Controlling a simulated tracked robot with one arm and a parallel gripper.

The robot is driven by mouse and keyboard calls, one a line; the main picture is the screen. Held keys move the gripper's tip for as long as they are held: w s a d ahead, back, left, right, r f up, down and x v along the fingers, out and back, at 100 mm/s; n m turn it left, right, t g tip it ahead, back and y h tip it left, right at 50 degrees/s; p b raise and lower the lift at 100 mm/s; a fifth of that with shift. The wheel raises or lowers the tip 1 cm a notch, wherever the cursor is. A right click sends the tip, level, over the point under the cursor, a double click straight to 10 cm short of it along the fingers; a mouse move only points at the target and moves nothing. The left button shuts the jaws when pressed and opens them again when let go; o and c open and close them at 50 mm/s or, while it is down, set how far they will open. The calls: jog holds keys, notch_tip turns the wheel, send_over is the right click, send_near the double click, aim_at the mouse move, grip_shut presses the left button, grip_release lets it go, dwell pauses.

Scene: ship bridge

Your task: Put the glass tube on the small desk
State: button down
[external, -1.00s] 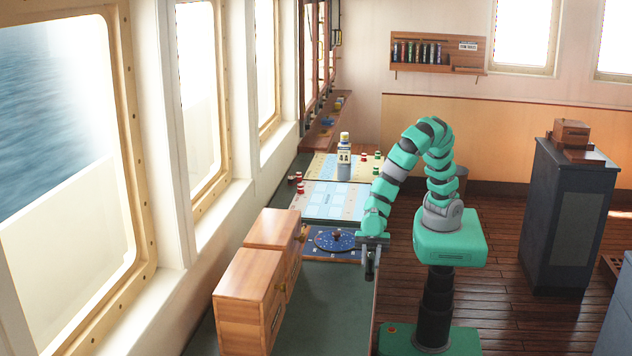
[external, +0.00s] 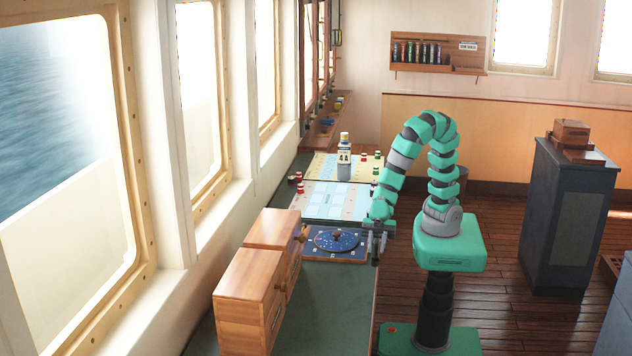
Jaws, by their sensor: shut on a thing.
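My gripper (external: 377,254) hangs at the right edge of the long green counter (external: 325,300), beside the blue round dial board. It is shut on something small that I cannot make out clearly. It is likely the glass tube, which I see nowhere else. A tall dark blue stand (external: 568,215) is on the floor at the right, well away from my gripper. I cannot tell whether it is the small desk.
Wooden cabinets (external: 250,290) stand on the counter left of my gripper. The blue dial board (external: 335,242), charts and a labelled bottle (external: 344,160) lie or stand farther back. A wooden box (external: 571,133) tops the stand. Open plank floor (external: 500,250) lies between my arm and the stand.

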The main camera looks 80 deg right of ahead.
jog(key=w+d+r+m+t+h, duration=0.1)
jog(key=w+d+m+t+h, duration=0.2)
jog(key=w+d, duration=0.75)
jog(key=w+d+r+m+t, duration=0.2)
jog(key=w+d+m+t, duration=0.25)
jog(key=w+d, duration=0.6)
jog(key=w+d+m+t+h, duration=0.2)
jog(key=w+d+m+h, duration=0.2)
jog(key=d, duration=0.5)
jog(key=w+d+r+m+t+h, duration=0.1)
jog(key=w+d+m+h, duration=0.4)
jog(key=d, duration=0.4)
jog(key=w+d+r+m+t+h, duration=0.1)
jog(key=w+d+m+h, duration=0.3)
jog(key=d, duration=0.5)
jog(key=shift+w+t+h, duration=0.6)
jog(key=shift+t+h, duration=0.25)
jog(key=shift+h, duration=0.55)
